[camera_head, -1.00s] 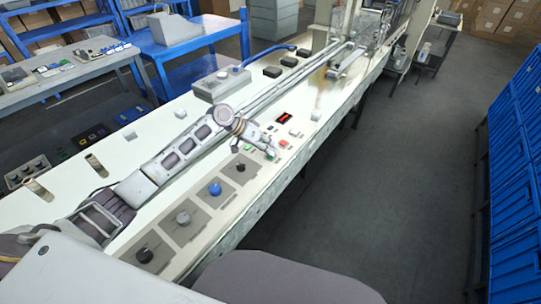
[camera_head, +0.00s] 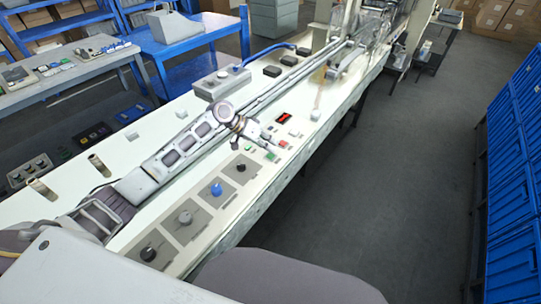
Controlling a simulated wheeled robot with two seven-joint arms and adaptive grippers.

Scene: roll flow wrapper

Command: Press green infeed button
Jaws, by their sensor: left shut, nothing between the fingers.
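A green button (camera_head: 271,156) shows on the pale machine top, near its right edge. My left gripper (camera_head: 266,145) is shut and empty. Its fingers point right and end close to the green button, just behind it in the picture; I cannot tell whether they touch it. A second small green spot (camera_head: 248,147) lies left of the fingers, partly beside the gripper. A red button (camera_head: 283,144) is just right of the fingertips. My right gripper is not in view.
A row of panels with black, grey and blue knobs (camera_head: 216,189) runs along the near part of the machine top. A red-lit display (camera_head: 284,118) sits beyond the buttons. A grey box (camera_head: 221,84) stands behind my left arm. Open floor lies to the right.

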